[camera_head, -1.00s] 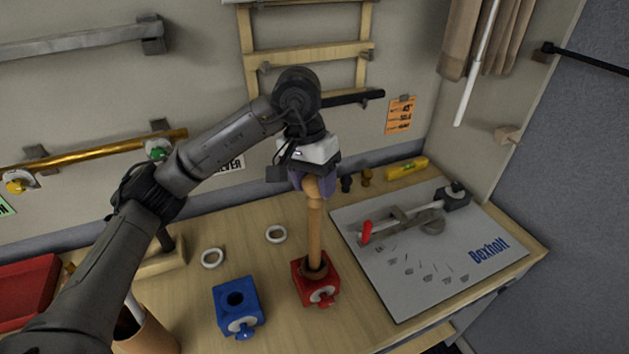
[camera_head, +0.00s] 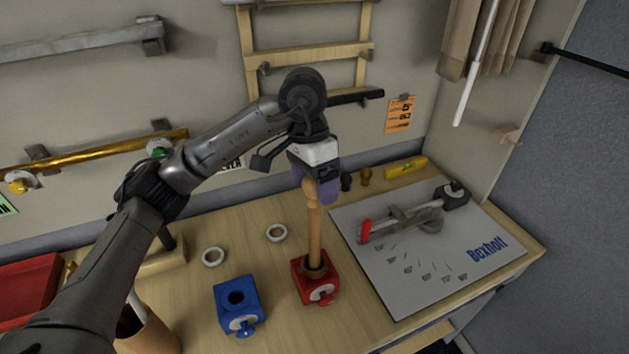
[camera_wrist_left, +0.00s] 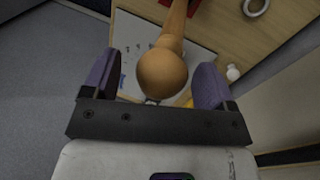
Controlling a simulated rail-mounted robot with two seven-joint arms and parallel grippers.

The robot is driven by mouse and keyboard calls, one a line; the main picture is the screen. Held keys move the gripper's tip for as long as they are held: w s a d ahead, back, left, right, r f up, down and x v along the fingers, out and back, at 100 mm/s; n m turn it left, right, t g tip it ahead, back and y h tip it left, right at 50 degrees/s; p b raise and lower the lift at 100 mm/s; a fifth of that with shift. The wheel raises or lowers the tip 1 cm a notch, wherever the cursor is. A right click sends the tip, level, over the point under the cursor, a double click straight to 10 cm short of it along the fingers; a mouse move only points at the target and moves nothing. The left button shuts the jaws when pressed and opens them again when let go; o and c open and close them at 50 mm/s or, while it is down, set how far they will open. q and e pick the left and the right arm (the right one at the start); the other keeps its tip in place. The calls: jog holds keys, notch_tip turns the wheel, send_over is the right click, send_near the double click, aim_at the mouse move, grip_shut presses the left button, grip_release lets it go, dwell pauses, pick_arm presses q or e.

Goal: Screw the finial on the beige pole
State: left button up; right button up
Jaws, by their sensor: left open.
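The beige pole (camera_head: 314,232) stands upright in the red clamp block (camera_head: 316,281). A rounded wooden finial (camera_head: 309,185) sits at its top, partly hidden by my gripper in the head view. In the left wrist view the round finial (camera_wrist_left: 163,75) lies between the two purple fingers, with the pole (camera_wrist_left: 176,18) running away behind it. My left gripper (camera_head: 318,188) is open around the finial, with a gap to the finger at each side in the left wrist view. My right gripper is not in view.
A blue clamp block (camera_head: 238,305) stands left of the red one. A white Bexholt board (camera_head: 430,250) with a rod tool lies at right. A brown cup (camera_head: 147,335) stands front left.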

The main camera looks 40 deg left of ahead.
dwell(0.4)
pick_arm(q)
jog(key=n, duration=0.3)
jog(key=shift+f+t+b, duration=0.1)
jog(key=shift+t+b, duration=0.2)
jog(key=n, duration=0.4)
jog(key=shift+t, duration=0.4)
jog(key=n, duration=0.4)
jog(key=shift+t+y, duration=0.3)
jog(key=n, duration=0.4)
jog(key=shift+t+y, duration=0.3)
